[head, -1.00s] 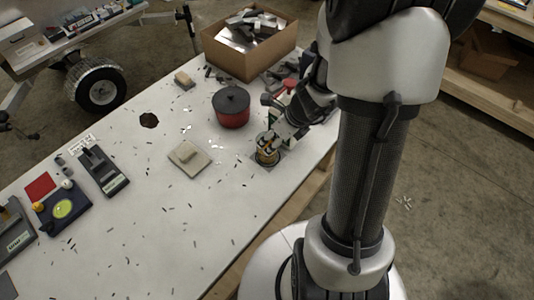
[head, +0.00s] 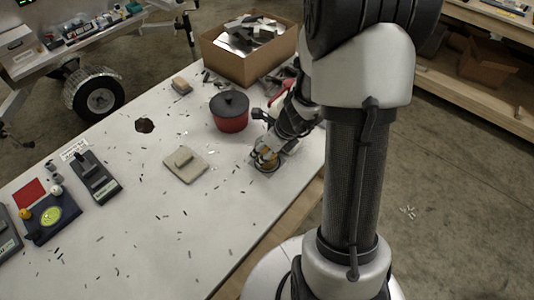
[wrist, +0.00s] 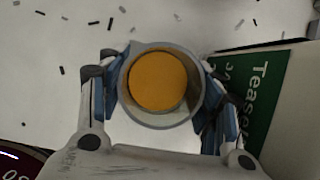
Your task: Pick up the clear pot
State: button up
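The clear pot (wrist: 195,118) is a see-through round cup, seen from above in the wrist view, with an orange-yellow round top or content inside its rim. In the head view the pot (head: 266,166) is at the table's right edge, largely covered by my gripper. My gripper (wrist: 162,95) has its blue-padded fingers on either side of the pot, very close to its wall. Whether both pads press on it I cannot tell. The pot's base is hidden in the wrist view.
A green box (wrist: 255,95) with white lettering stands right beside my right finger. A red pot with a black lid (head: 230,112) is behind, left of my gripper. A beige block (head: 186,166) lies to the left. A cardboard box (head: 270,65) stands at the back.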

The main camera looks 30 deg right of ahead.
jog(key=c, duration=0.7)
jog(key=shift+c, duration=0.2)
jog(key=shift+r, duration=0.15)
